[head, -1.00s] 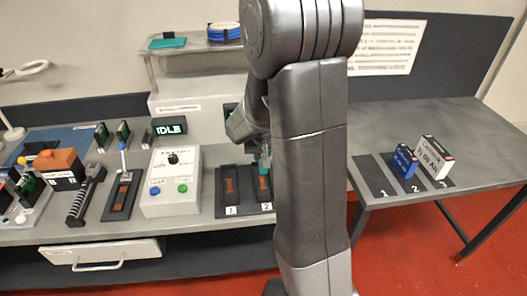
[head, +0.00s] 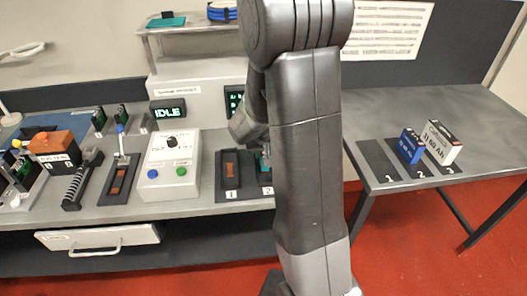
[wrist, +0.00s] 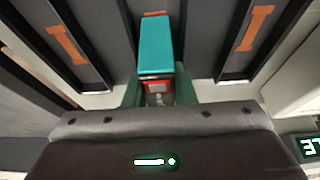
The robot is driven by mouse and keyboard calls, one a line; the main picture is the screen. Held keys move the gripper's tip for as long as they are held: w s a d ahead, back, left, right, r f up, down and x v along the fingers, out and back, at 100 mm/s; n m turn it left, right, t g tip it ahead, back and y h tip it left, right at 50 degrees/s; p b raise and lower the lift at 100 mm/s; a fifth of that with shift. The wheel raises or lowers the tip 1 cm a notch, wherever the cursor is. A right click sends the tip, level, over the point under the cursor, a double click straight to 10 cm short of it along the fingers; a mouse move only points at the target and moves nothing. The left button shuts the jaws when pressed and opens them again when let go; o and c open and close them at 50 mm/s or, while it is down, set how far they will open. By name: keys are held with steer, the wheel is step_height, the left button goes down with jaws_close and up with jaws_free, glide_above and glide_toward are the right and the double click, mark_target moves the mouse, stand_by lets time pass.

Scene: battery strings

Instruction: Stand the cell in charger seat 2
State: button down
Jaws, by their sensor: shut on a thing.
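My gripper (wrist: 158,95) is shut on a teal cell (wrist: 155,48), with a green finger on each side of it. In the wrist view the cell lies over the middle dark seat (wrist: 193,40), and an orange strip shows just past its top end. I cannot tell whether its base touches the seat. In the head view, charger seat 1 (head: 230,172) is empty with an orange strip. Charger seat 2 (head: 266,191) is mostly hidden by my arm; only its label and left part show. A bit of teal (head: 264,160) shows above it.
The charger cabinet (head: 200,90) with an IDLE display stands behind the seats. A white control box (head: 170,172) is on the left. On the right table, a blue box (head: 410,146) and a white box (head: 438,142) stand on numbered strips.

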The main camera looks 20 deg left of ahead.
steer(key=shift+f+b, duration=0.6)
steer(key=shift+b, duration=0.1)
steer(key=c, duration=1.2)
jaws_free()
steer(key=shift+o, duration=0.4)
steer(key=v, duration=1.4)
